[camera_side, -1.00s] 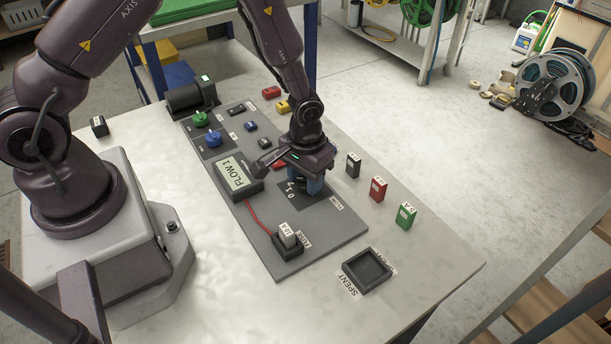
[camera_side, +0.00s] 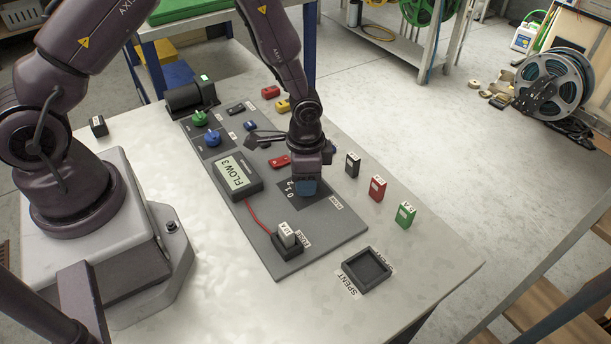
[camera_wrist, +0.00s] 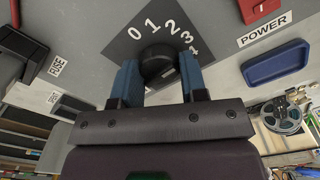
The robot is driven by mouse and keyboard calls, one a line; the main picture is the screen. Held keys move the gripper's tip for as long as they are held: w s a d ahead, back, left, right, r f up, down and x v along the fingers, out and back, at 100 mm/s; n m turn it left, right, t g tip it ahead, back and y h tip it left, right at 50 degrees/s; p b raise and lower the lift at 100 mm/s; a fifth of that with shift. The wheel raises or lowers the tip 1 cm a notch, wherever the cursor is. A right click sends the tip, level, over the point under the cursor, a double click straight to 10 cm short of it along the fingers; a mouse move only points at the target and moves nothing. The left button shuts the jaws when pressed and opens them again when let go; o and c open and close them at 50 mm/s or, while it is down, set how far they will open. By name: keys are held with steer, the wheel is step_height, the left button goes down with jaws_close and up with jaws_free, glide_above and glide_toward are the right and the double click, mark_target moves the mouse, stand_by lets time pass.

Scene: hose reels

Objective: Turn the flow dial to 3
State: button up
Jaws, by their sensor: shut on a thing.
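The flow dial (camera_wrist: 158,58) is a round black knob on a dark square plate marked 0 to 4 in the wrist view. My gripper (camera_wrist: 160,74) has its blue fingers on either side of the knob, shut on it. In the side view my gripper (camera_side: 306,186) stands over the dial plate (camera_side: 285,190) and hides the knob. The display box (camera_side: 237,174) to the left of it reads FLOW 3. The dial's pointer is hard to make out.
A fuse holder (camera_side: 288,238) with a white block and red cable sits near the panel's front. An empty SPENT tray (camera_side: 366,270) lies in front. Black (camera_side: 352,165), red (camera_side: 377,188) and green (camera_side: 405,215) blocks stand right of the panel. Green (camera_side: 200,118) and blue (camera_side: 213,138) knobs are at the back.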

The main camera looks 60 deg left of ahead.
steer(key=shift+m, duration=0.4)
steer(key=o, duration=0.9)
step_height(320, 180, up, 13)
stand_by(0.4)
steer(key=s+a+r+n+t, duration=0.1)
steer(key=s+r+n+t, duration=0.1)
steer(key=s+r, duration=0.3)
steer(key=s+r+n+t, duration=0.1)
steer(key=s+r+n, duration=0.1)
steer(key=s+r, duration=0.4)
steer(key=s+a+r+n+t, duration=0.1)
steer(key=s+r+n+t, duration=0.1)
steer(key=s+r, duration=0.3)
steer(key=shift+s+a+r+n+t, duration=0.1)
steer(key=shift+r+n, duration=0.05)
steer(key=shift+r, duration=0.55)
steer(key=shift+s+a+r+n+t, duration=0.1)
steer(key=shift+a+r, duration=0.05)
steer(key=shift+r, duration=0.5)
steer(key=shift+s+a+r+n+t, duration=0.1)
steer(key=shift+r+n, duration=0.05)
steer(key=shift+r, duration=0.55)
